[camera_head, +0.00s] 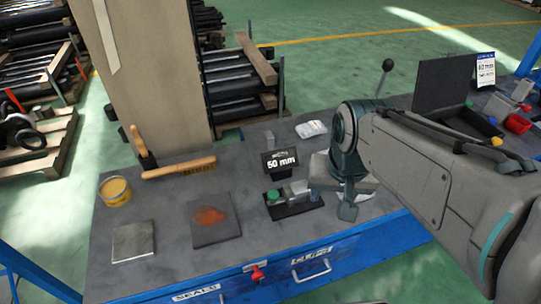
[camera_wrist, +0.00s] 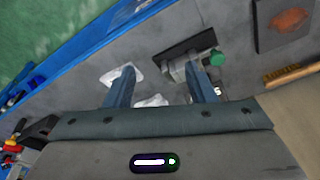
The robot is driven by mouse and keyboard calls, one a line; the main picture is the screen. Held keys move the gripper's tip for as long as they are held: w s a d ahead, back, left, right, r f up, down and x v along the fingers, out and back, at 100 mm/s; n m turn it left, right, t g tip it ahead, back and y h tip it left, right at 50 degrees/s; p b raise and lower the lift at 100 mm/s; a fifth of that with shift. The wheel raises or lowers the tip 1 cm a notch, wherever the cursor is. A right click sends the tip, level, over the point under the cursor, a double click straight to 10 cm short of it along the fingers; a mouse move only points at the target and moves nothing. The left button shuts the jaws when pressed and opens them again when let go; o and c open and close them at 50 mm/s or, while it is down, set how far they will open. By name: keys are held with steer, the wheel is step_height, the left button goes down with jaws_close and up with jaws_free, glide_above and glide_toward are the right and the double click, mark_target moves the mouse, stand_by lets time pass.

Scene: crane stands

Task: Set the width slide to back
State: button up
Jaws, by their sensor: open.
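A small clamp-like device (camera_head: 300,193) with a black base, a grey metal block and a green knob (camera_head: 273,196) sits on the bench, left of my gripper. I cannot tell for sure which part is the width slide or how it is set. A black sign reading "50 mm" (camera_head: 280,162) stands behind the device. In the wrist view, the device's black base (camera_wrist: 185,48) and green knob (camera_wrist: 217,59) show at the upper middle. My gripper (camera_wrist: 160,80) is open; its right finger overlaps the view of the device, and contact cannot be told. The arm hides part of the bench.
On the bench (camera_head: 165,215) are a brush (camera_head: 180,168), a yellow tin (camera_head: 115,190), a metal plate (camera_head: 133,240) and a rust-marked plate (camera_head: 214,218). A white packet (camera_head: 311,129) lies behind. A black open case (camera_head: 450,85) stands at the right.

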steer(key=w+a+r+m+g, duration=0.1)
steer(key=w+a+r+m, duration=0.1)
steer(key=w+a+m, duration=0.35)
steer(key=m+g, duration=0.2)
steer(key=m, duration=0.3)
glide_above(274, 193)
steer(key=shift+n, duration=0.25)
step_height(274, 193, down, 14)
steer(key=shift+r+p, duration=0.1)
steer(key=shift+p, duration=0.3)
jaws_close()
